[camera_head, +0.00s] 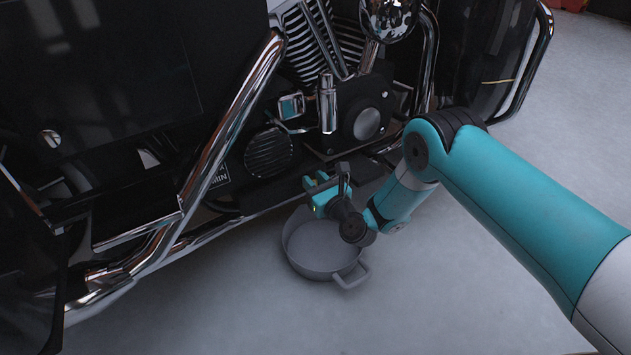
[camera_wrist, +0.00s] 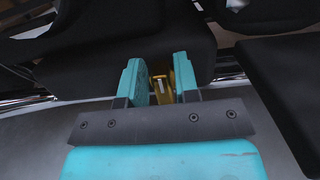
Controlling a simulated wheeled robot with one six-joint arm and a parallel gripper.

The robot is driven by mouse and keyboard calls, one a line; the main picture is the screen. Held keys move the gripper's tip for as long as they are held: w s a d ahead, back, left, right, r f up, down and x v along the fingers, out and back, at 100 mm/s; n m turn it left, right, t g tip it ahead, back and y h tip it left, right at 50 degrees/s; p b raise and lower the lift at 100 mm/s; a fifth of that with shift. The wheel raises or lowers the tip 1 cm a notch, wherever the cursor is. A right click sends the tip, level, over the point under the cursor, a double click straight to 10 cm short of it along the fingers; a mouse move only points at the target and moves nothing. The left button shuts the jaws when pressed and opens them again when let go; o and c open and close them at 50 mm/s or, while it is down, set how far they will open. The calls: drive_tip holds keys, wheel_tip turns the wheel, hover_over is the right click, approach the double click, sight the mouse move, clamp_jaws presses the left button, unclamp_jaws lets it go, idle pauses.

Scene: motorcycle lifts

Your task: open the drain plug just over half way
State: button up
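A yellow-gold piece (camera_wrist: 161,91), which looks like the drain plug, shows under the dark underside of the motorcycle in the wrist view. It lies between the two teal fingers of my gripper (camera_wrist: 160,82). The fingers are apart, one on each side of it. I cannot tell whether they touch it or only stand around it. In the head view my gripper (camera_head: 318,184) is low beside the engine, above the grey drain pan. The plug cannot be made out there, and how far it is turned cannot be told.
A round grey pan (camera_head: 310,252) with a handle stands on the floor under my gripper. The black and chrome motorcycle (camera_head: 268,152) fills the left and top. Chrome pipes (camera_head: 210,165) run close to the left of my gripper. The pale floor (camera_head: 440,300) at front right is clear.

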sight(299, 189)
clamp_jaws()
drive_tip(key=shift+n, duration=0.3)
drive_tip(key=n, duration=0.1)
drive_tip(key=n+p, duration=0.2)
drive_tip(key=shift+s+a+n+y, duration=0.3)
drive_tip(key=shift+a+n, duration=0.05)
drive_tip(key=shift+n, duration=0.05)
drive_tip(key=n, duration=0.2)
drive_tip(key=n+p, duration=0.1)
drive_tip(key=n, duration=0.1)
drive_tip(key=n+g+p, duration=0.1)
drive_tip(key=n, duration=0.1)
drive_tip(key=shift+s+a+f, duration=0.35)
drive_tip(key=shift+a, duration=0.05)
drive_tip(key=n, duration=0.2)
drive_tip(key=f+n+p, duration=0.1)
drive_tip(key=n, duration=0.1)
drive_tip(key=n+g+p, duration=0.1)
drive_tip(key=n, duration=0.1)
drive_tip(key=shift+s+a+f+n, duration=0.25)
drive_tip(key=shift+n, duration=0.05)
drive_tip(key=n, duration=0.2)
drive_tip(key=f+n+p, duration=0.1)
drive_tip(key=n, duration=0.1)
drive_tip(key=shift+d+f+n, duration=0.1)
drive_tip(key=shift+n, duration=0.2)
drive_tip(key=shift+f, duration=0.1)
